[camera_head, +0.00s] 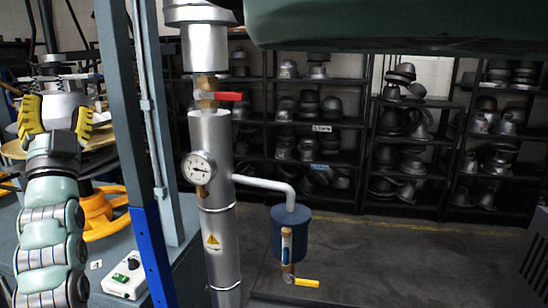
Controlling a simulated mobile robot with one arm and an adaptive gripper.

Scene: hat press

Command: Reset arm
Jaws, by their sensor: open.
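My arm rises at the left edge of the head view, with my gripper (55,112) at its top. Its two yellow fingers are spread apart with nothing visible between them. The gripper is in front of the hat press (75,84), which has a pale metal dome and a tan rim behind the fingers. I cannot tell whether the fingers touch it.
A blue-grey post (133,140) stands just right of my arm. A silver pipe (217,240) with a gauge (198,168) and a red-handled valve (222,96) is beside it. An orange handwheel (104,212) and a switch box (126,275) are close by. Shelves (345,124) of hat moulds line the back.

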